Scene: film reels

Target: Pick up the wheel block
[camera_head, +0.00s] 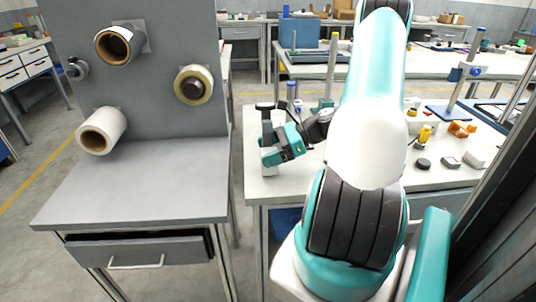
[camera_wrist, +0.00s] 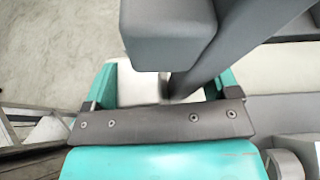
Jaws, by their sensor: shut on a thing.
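My gripper (camera_head: 288,148) is at the left end of the white worktable, above its near left corner, tilted down to the left. It is shut on a dark grey block-like part, which I take to be the wheel block (camera_head: 266,113). Its upper part stands above the jaws in the head view. In the wrist view the wheel block (camera_wrist: 168,38) fills the upper middle, large and close. A pale patch shows between the fingers below it. The gripper hides much of the lower part, so I cannot tell whether it touches the table.
A grey stand (camera_head: 140,205) with film reels on its upright panel is to the left, across a narrow gap. On the white worktable (camera_head: 350,185), several small dark, white and orange parts lie at the right. Blue-topped posts stand behind.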

